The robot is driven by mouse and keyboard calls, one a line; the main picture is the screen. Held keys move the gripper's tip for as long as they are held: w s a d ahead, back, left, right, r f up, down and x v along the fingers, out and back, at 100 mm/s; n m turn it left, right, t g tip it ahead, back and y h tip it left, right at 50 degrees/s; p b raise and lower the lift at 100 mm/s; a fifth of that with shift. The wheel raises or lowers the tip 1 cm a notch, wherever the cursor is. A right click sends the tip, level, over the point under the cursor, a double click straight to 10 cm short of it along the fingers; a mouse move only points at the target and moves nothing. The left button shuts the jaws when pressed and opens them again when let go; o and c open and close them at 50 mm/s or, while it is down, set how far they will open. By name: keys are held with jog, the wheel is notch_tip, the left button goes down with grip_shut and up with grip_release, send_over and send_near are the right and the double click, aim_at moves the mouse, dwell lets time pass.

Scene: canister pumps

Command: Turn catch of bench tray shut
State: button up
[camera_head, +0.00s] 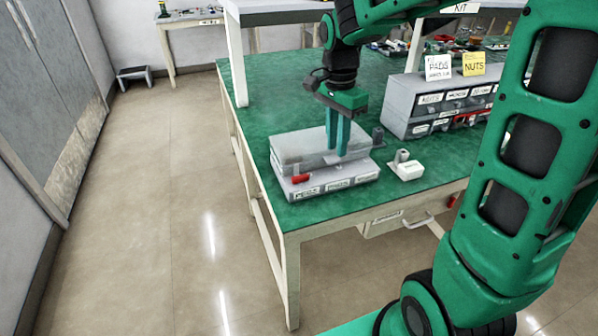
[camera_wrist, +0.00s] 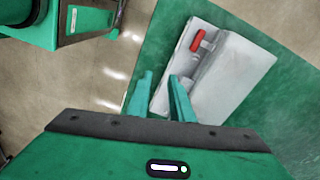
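The bench tray (camera_head: 325,185) is a grey box with a raised grey upper part and labels on its front, near the front left corner of the green bench. It also shows in the wrist view (camera_wrist: 238,70). Its red catch (camera_head: 300,178) sits at the front left, and in the wrist view the red catch (camera_wrist: 197,41) lies beyond the fingers. My gripper (camera_head: 336,152) points down over the tray's right part, fingers apart with nothing between them. In the wrist view my gripper (camera_wrist: 160,76) is open and apart from the catch. I cannot tell whether the fingertips touch the tray.
A small white block with a grey knob (camera_head: 407,168) stands right of the tray. A grey bin unit (camera_head: 410,108) with labels and PADS and NUTS notes stands behind it. A shelf post (camera_head: 236,65) rises at the bench's left edge.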

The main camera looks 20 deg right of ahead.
aim_at(300, 176)
jog(key=w+a+f+m, duration=0.2)
jog(key=w+a+m, duration=0.1)
jog(key=w+a, duration=0.35)
jog(key=shift+y, duration=0.3)
jog(key=f, duration=1)
jog(key=shift+s+a+f, duration=0.15)
jog(key=shift+a+f, duration=0.1)
jog(key=shift+f, duration=0.05)
grip_shut()
